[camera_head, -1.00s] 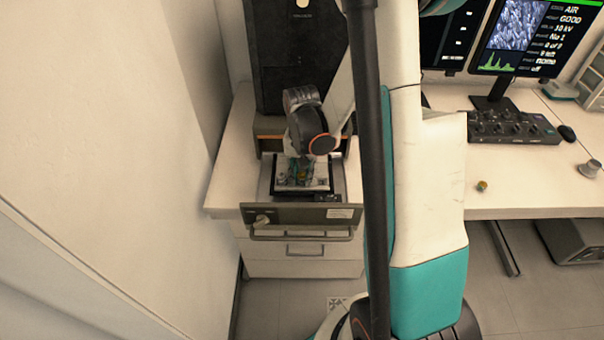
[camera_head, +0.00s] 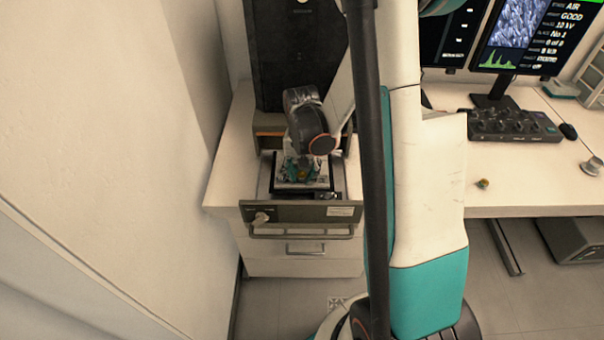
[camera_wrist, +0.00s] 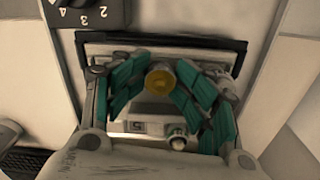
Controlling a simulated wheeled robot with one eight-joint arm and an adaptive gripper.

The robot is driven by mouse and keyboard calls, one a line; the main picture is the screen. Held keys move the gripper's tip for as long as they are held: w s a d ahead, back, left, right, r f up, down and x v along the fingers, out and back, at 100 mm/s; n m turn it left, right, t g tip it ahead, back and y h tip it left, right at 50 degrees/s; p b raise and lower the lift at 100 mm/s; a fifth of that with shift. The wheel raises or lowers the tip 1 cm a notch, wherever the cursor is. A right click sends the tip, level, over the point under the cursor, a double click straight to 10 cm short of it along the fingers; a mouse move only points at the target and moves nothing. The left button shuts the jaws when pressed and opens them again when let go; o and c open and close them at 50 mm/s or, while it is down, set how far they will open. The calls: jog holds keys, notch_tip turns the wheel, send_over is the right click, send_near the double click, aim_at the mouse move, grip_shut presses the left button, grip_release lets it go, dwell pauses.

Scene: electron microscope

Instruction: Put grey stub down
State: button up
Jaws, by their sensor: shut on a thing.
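My gripper (camera_wrist: 160,76) has teal-padded fingers closed around a small round stub (camera_wrist: 160,82). The stub has a grey rim and a yellow-gold top face. It sits between the fingertips, above the pale holder plate (camera_wrist: 132,127) in the dark-framed open drawer. In the head view my gripper (camera_head: 300,172) points down into this drawer (camera_head: 268,213). A second small round piece with a pale top (camera_wrist: 178,141) shows nearer the palm, on the plate. The underside of the held stub is hidden, so I cannot tell whether it touches the plate.
The black microscope column (camera_head: 295,50) stands close behind the drawer. On the desk at right are a small gold-topped piece (camera_head: 482,184), a grey cylinder (camera_head: 590,168), a control panel (camera_head: 513,126) and monitors (camera_head: 525,35). A wall (camera_head: 120,120) bounds the left side.

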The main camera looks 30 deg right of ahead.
aim_at(302, 172)
dwell(0.3)
jog(key=shift+r+p, duration=0.5)
jog(key=shift+p, duration=0.05)
notch_tip(302, 172, up, 12)
jog(key=p, duration=0.4)
jog(key=shift+r, duration=0.15)
